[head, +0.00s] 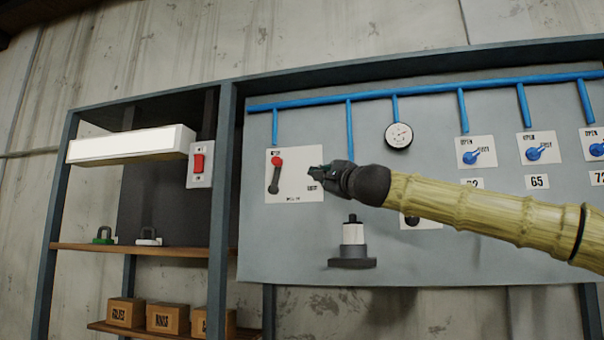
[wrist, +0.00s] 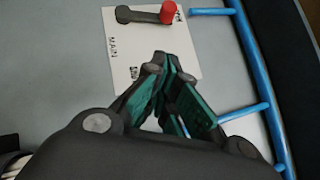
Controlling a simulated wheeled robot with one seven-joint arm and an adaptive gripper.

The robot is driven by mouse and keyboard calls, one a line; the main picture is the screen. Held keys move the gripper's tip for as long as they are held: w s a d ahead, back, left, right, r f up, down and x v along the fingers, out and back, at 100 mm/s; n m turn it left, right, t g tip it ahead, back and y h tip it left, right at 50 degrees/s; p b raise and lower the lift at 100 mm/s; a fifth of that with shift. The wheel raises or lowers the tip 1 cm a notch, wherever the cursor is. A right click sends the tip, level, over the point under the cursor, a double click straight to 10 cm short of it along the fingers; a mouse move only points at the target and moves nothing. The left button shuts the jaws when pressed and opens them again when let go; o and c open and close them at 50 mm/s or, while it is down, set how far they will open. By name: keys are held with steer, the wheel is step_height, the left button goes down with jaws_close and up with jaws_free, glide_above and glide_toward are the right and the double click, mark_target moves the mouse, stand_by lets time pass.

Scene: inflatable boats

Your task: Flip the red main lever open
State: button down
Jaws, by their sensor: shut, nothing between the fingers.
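The main lever (head: 275,176) is a dark grey arm with a red knob (head: 277,160) at its upper end. It is mounted on a white plate (head: 298,190) with printed labels, on the grey panel. In the wrist view the lever (wrist: 143,15) lies at the top, with its red knob (wrist: 169,12) to the right and the word MAIN on the plate (wrist: 112,45). My gripper (head: 314,171) is in front of the plate's right part, right of the lever and apart from it. In the wrist view my gripper's fingers (wrist: 165,62) converge at their tips and hold nothing.
Blue pipes (head: 420,90) run along the panel top with branches down. Blue valve levers (head: 478,155) and a round gauge (head: 398,136) are to the right. A black-and-white fitting (head: 352,240) is below my gripper. A red switch (head: 198,162) and shelves (head: 150,248) are left.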

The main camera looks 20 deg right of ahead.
steer(key=p, duration=0.5)
glide_toward(282, 162)
steer(key=w+d, duration=0.2)
steer(key=w, duration=0.1)
steer(key=w+d, duration=0.1)
steer(key=shift+w+d+f, duration=0.25)
steer(key=shift+d+f, duration=0.1)
steer(key=shift+w+a+r+p, duration=0.3)
steer(key=shift+w+a, duration=0.05)
steer(key=shift+a, duration=0.2)
steer(key=shift+w+a+r+p, duration=0.3)
steer(key=shift+w+a, duration=0.1)
steer(key=shift+a, duration=0.15)
steer(key=shift+w+a+r, duration=0.1)
steer(key=shift+w+a, duration=0.1)
steer(key=shift+a, duration=0.2)
steer(key=shift+a+r, duration=0.1)
steer(key=shift+w+a+r, duration=0.4)
steer(key=shift+a+r, duration=0.25)
steer(key=shift+d+f, duration=0.1)
steer(key=shift+d, duration=0.1)
